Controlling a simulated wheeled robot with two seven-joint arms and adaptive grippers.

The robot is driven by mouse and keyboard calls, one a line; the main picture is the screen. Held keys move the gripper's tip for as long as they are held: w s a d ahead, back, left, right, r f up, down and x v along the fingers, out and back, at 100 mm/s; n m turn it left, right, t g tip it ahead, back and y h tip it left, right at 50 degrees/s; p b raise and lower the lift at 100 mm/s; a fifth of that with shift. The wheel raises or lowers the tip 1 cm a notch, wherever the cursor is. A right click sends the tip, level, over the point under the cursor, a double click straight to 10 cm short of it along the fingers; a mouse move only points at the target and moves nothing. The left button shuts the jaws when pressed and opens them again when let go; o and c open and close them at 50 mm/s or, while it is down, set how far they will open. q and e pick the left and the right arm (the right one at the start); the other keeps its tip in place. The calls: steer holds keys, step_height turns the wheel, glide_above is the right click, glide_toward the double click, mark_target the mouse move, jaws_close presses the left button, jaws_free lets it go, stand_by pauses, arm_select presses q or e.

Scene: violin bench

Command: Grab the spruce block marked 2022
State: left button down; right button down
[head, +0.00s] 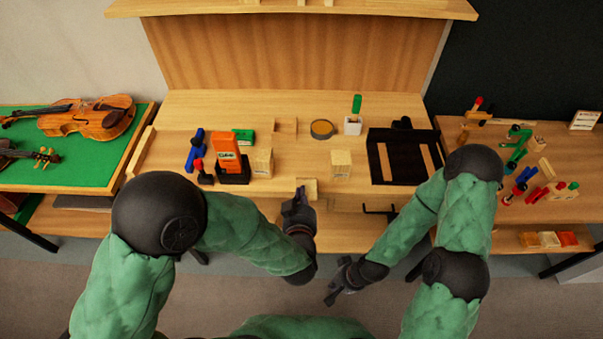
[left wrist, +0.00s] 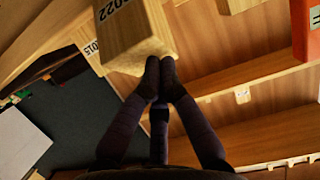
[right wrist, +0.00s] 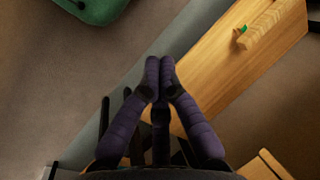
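The pale spruce block marked 2022 (left wrist: 135,25) fills the top middle of the left wrist view, its number upside down there. In the head view the block (head: 308,184) is at the bench's front edge, partly behind my left gripper. My left gripper (head: 299,192) is at its near side. In the left wrist view its fingertips (left wrist: 160,63) are together at the block's near end, not around it. I cannot tell whether they touch it. My right gripper (head: 333,290) is low in front of the bench, shut and empty; its fingertips (right wrist: 160,62) meet.
A block marked 2015 (left wrist: 92,57) stands to one side, likely the right block (head: 341,166) in the head view. Another block (head: 263,163) stands left, beside an orange box (head: 228,155). A black tray (head: 392,177) lies right. A violin (head: 90,118) lies on the green side table.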

steer(key=c, duration=1.2)
jaws_free()
steer(key=shift+a, duration=0.1)
steer(key=shift+c, duration=0.2)
steer(key=o, duration=0.5)
steer(key=shift+w+a+r+n, duration=0.15)
steer(key=shift+w+r+n, duration=0.05)
steer(key=shift+w+n, duration=0.1)
steer(key=shift+c, duration=0.2)
steer(key=o, duration=0.8)
steer(key=shift+w+a+r+n+g, duration=0.55)
steer(key=shift+a+r+n, duration=0.1)
steer(key=shift+r+n, duration=0.25)
steer(key=w+d+r+n+g+h, duration=0.1)
steer(key=w+d+r+n+h, duration=0.3)
steer(key=r, duration=0.6)
steer(key=w+d+r+n+h, duration=0.1)
steer(key=w+r+n+h, duration=0.4)
steer(key=r, duration=0.5)
steer(key=m+t+y, duration=0.2)
steer(key=m+y, duration=0.2)
steer(key=m, duration=0.4)
glide_toward(311, 188)
steer(key=shift+w+d+f, duration=0.1)
steer(key=shift+w+f, duration=0.3)
steer(key=shift+w, duration=0.2)
steer(key=shift+w+d+f, duration=0.1)
steer(key=shift+w+f, duration=0.35)
steer(key=shift+w, duration=0.2)
steer(key=shift+f, duration=0.15)
